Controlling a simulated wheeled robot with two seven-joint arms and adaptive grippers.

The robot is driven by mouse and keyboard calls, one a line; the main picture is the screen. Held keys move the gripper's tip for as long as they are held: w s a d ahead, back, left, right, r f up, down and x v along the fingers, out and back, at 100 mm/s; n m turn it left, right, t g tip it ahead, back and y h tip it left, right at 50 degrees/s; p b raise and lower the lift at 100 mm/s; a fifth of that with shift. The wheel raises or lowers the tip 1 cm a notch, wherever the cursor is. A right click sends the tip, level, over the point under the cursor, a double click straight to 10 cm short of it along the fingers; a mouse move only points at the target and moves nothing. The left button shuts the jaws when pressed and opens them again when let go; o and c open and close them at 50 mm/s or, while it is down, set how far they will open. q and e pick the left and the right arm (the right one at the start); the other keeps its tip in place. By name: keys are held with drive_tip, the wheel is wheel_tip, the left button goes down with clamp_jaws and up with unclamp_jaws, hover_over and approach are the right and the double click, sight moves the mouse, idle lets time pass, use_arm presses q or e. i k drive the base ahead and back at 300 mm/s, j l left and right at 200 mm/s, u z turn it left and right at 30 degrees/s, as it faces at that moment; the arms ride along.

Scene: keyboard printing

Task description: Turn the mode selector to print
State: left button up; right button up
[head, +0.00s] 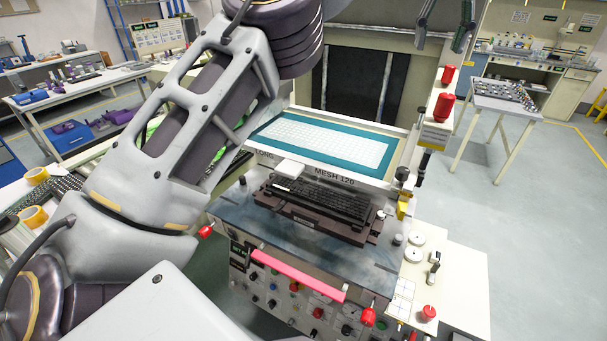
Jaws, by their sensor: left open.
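The printing machine's front control panel (300,312) is at the lower middle, with small knobs, buttons and red caps. Several dark knobs show, such as a black knob (272,303) and another at the right (347,329). I cannot tell which one is the mode selector, and its labels are too small to read. My left arm rises from the lower left and covers much of the left side. My left gripper (442,40) shows only by two dark fingertips at the top edge. They are apart and empty, high above and well away from the panel. My right gripper is not in view.
A pink-red bar (297,276) runs along the panel's top edge. Above it are a dark keyboard (318,200) on a fixture and a teal-bordered screen frame (382,171). Red knobs (444,106) stand at the right.

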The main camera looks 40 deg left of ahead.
sight(272, 304)
drive_tip(key=u, duration=1.1)
